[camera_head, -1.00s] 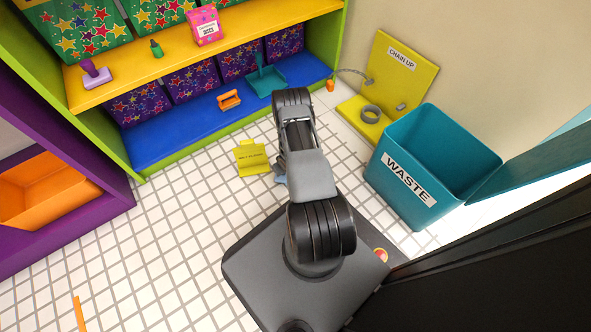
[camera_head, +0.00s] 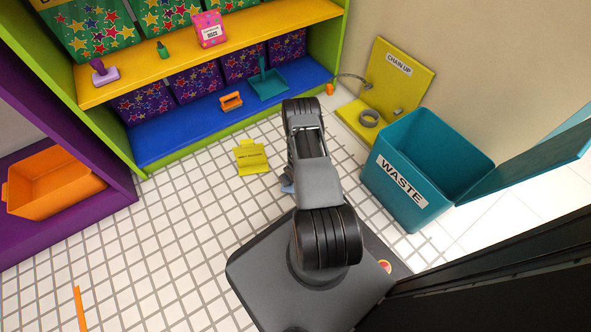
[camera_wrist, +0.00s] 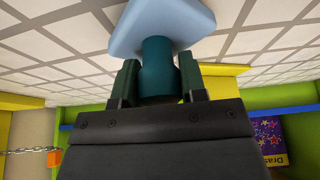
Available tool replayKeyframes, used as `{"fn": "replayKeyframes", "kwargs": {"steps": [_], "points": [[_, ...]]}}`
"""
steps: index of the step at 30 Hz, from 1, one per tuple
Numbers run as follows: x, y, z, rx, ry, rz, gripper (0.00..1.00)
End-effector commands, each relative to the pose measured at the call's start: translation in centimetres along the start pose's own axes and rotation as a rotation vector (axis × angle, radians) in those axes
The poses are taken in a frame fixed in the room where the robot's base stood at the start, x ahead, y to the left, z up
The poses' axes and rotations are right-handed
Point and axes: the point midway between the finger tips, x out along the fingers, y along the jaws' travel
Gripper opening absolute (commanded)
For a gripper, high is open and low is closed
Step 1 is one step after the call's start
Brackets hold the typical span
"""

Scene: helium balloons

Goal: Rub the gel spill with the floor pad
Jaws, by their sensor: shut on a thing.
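My gripper (camera_wrist: 158,78) is shut on the teal handle of the floor pad (camera_wrist: 165,25), with one finger on each side. The pad is a light blue slab, and it lies close to the white tiled floor in the wrist view; I cannot tell if it touches. In the head view only a small blue edge of the pad (camera_head: 287,187) shows beside my arm, which hides my gripper. I cannot make out the gel spill in either view; my arm or the pad may cover it.
A yellow folded floor sign (camera_head: 251,158) stands left of the pad. The teal waste bin (camera_head: 407,175) is to the right, beside a yellow chain-up stand (camera_head: 400,75). A shelf (camera_head: 195,115) lines the back. Tiled floor at left is mostly clear.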

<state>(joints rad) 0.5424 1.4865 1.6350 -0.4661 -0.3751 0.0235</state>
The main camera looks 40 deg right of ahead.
Motion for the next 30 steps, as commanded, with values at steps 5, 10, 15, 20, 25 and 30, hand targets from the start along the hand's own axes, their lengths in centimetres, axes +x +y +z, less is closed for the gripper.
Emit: {"fn": "replayKeyframes", "kwargs": {"steps": [5,10,15,20,25,30], "points": [[-2.1,-0.5,-1.1,-0.011,0.000,-0.004,0.20],[-3.5,-0.6,-1.7,-0.012,0.001,-0.005,0.20],[-4.8,-0.6,-2.2,-0.012,0.000,-0.005,0.20],[-5.7,-0.6,-2.6,-0.013,0.000,-0.005,0.20],[-6.0,-0.6,-2.7,-0.014,0.000,-0.005,0.20],[-5.9,-0.6,-2.7,-0.014,0.000,-0.006,0.20]]}}
